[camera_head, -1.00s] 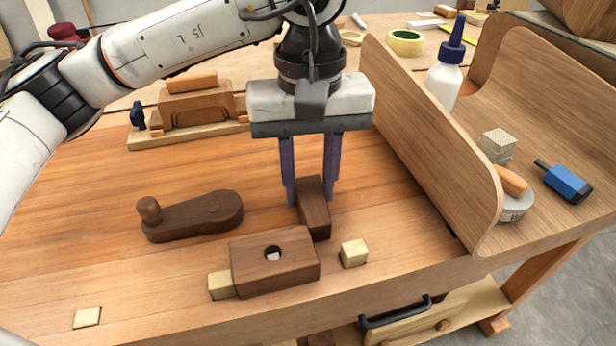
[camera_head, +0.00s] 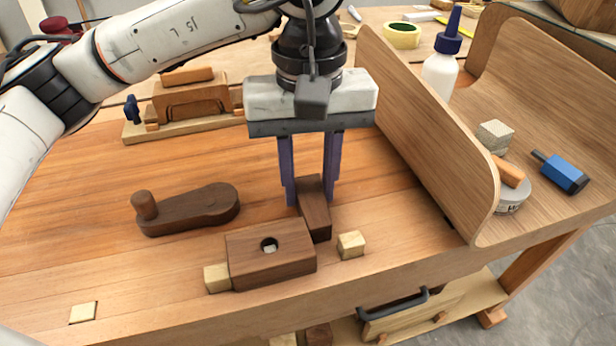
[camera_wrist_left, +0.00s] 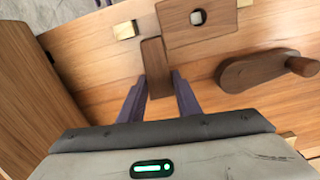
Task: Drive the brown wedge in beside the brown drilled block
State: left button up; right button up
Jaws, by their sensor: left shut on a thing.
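The brown drilled block (camera_head: 285,262) sits near the front edge of the bench, with a round hole in its top and a pale piece visible inside it. The brown wedge (camera_head: 316,218) lies just behind and right of the block. My left gripper (camera_head: 311,197) points down and is shut on the rear part of the wedge. In the left wrist view, the wedge (camera_wrist_left: 154,62) extends from between the fingers (camera_wrist_left: 160,90), its far end close beside the block (camera_wrist_left: 190,28). Whether they touch is unclear. My right gripper is not seen.
Pale blocks stand left (camera_head: 216,278) and right (camera_head: 351,244) of the drilled block. A dark cam lever (camera_head: 190,210) lies to the left. A curved wooden panel (camera_head: 425,145) stands on the right. A pale square (camera_head: 83,313) lies front left.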

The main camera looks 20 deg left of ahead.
pick_arm(q)
jog(key=shift+s+d, duration=0.15)
jog(key=shift+s, duration=0.05)
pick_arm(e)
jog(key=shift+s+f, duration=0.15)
pick_arm(q)
jog(key=shift+s+d, duration=0.2)
jog(key=shift+s, duration=0.1)
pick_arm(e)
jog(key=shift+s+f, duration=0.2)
pick_arm(q)
jog(key=shift+s, duration=0.1)
jog(key=shift+f+b, duration=0.1)
jog(key=shift+b, duration=0.35)
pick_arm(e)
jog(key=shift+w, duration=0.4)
pick_arm(q)
jog(key=o, duration=1.2)
jog(key=shift+o, duration=0.2)
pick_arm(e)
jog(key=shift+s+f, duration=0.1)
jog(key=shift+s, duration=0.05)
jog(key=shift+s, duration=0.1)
